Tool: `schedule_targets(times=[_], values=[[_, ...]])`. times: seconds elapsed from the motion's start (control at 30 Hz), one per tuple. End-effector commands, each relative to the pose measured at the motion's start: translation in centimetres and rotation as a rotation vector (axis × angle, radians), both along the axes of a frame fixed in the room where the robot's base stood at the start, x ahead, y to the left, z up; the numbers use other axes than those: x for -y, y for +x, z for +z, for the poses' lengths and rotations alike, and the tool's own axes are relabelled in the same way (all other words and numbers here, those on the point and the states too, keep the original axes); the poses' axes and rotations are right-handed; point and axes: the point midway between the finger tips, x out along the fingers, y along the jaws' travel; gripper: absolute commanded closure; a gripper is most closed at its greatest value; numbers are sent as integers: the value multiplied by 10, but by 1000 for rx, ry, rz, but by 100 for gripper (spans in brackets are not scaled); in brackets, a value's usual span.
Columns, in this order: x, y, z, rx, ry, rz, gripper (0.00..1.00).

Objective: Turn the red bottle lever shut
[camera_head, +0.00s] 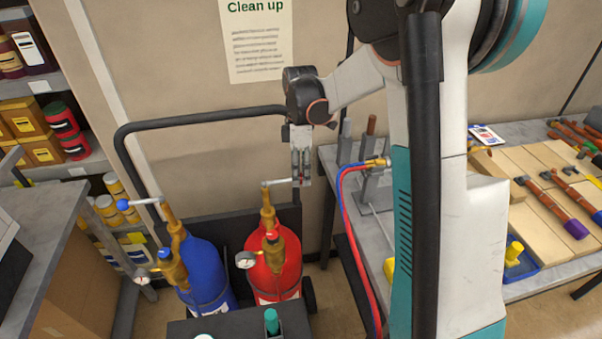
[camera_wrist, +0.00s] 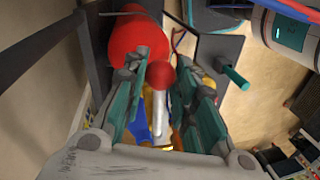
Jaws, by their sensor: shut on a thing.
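The red bottle (camera_head: 276,272) stands upright in a trolley, with a brass valve (camera_head: 268,212) on top. Its lever (camera_head: 278,183) is a thin silver bar running from the valve top to the right, roughly level. My gripper (camera_head: 302,180) points down at the lever's outer end, and its fingers hide most of the knob. In the wrist view the lever's red knob (camera_wrist: 160,75) and silver bar (camera_wrist: 161,110) lie between the two fingers of my gripper (camera_wrist: 170,80), which is shut on the lever. The red bottle also shows beyond the fingers (camera_wrist: 136,36).
A blue bottle (camera_head: 203,272) stands left of the red one, its blue-knobbed lever (camera_head: 145,202) pointing left. The black trolley handle (camera_head: 195,117) arches behind both. A workbench (camera_head: 560,258) with tools stands right, shelves (camera_head: 95,165) left. Red and blue hoses (camera_head: 347,205) hang beside the bench.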

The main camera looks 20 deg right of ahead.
Motion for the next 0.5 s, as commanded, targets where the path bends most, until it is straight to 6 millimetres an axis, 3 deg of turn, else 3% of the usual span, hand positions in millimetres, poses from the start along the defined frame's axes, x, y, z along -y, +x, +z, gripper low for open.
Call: schedule_targets(times=[0.13, 0.17, 0.23, 0.5], values=[[0, 2, 1, 3, -1, 0, 100], [0, 2, 1, 4, -1, 0, 67], [0, 2, 1, 3, 0, -1, 53], [0, 1, 0, 2, -1, -1, 53]])
